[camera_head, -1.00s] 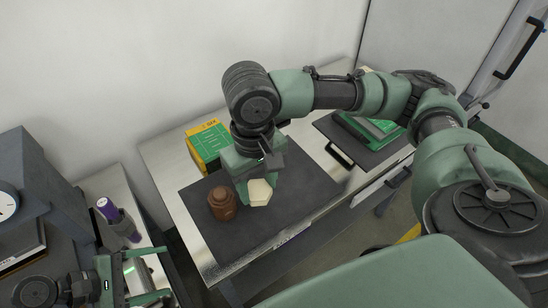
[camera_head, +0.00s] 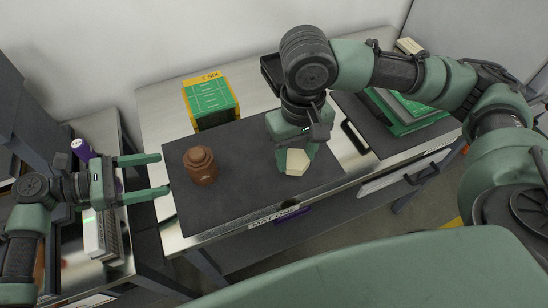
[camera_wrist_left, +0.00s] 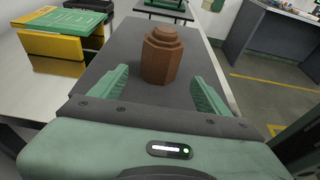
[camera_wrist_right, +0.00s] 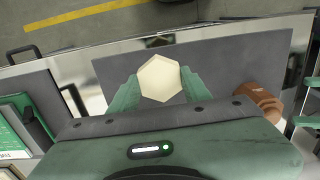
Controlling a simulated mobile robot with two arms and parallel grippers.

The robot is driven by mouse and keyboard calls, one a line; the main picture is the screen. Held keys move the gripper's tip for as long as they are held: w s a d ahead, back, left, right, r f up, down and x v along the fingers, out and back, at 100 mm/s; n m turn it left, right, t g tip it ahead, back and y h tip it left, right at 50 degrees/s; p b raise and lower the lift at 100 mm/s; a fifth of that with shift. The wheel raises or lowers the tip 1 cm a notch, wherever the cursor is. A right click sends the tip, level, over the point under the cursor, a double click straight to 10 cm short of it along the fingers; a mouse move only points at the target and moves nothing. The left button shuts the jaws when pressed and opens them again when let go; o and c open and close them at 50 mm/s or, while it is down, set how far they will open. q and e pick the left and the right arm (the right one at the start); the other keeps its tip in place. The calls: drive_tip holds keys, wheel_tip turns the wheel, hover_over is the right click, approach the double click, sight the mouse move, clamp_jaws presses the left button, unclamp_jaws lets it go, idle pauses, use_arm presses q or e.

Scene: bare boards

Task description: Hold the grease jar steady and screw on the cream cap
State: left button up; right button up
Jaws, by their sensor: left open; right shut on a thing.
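The brown grease jar (camera_head: 200,166) stands upright on the dark mat (camera_head: 240,196). My left gripper (camera_head: 157,174) is open to the left of the jar, with its fingers pointing at it. In the left wrist view the jar (camera_wrist_left: 161,56) stands ahead, between the lines of the two fingers (camera_wrist_left: 160,92), clear of both. My right gripper (camera_head: 294,158) is shut on the cream cap (camera_head: 297,162), to the right of the jar. The six-sided cap (camera_wrist_right: 159,79) shows between its fingertips in the right wrist view. The jar (camera_wrist_right: 259,102) shows at that view's right.
A yellow and green box (camera_head: 211,101) stands behind the mat. A dark tray with green items (camera_head: 410,112) lies to the right, with a black handle (camera_head: 355,137) beside it. A purple-topped bottle (camera_head: 83,149) stands at the left. The mat between jar and cap is clear.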

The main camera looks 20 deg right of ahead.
sight(197, 168)
use_arm(q)
drive_tip(key=shift+d+f, duration=0.3)
drive_tip(key=shift+d, duration=0.35)
use_arm(e)
drive_tip(key=shift+d+f, duration=0.25)
drive_tip(key=shift+f, duration=0.2)
use_arm(q)
drive_tip(key=b+x, duration=0.2)
drive_tip(key=x, duration=0.2)
drive_tip(key=shift+d+f, duration=0.2)
use_arm(e)
drive_tip(key=shift+a+f, duration=0.15)
drive_tip(key=shift+f, duration=0.8)
use_arm(q)
drive_tip(key=x, duration=0.1)
drive_tip(key=p+x, duration=0.1)
drive_tip(key=x, duration=0.1)
drive_tip(key=shift+d+r, duration=0.15)
drive_tip(key=shift+r, duration=0.05)
use_arm(e)
drive_tip(key=shift+r, duration=0.6)
use_arm(q)
drive_tip(key=shift+d+f, duration=0.15)
drive_tip(key=shift+d, duration=0.3)
use_arm(e)
drive_tip(key=shift+r, duration=0.2)
use_arm(q)
drive_tip(key=shift+d+f, duration=0.15)
drive_tip(key=shift+d, duration=0.05)
drive_tip(key=c, duration=1.1)
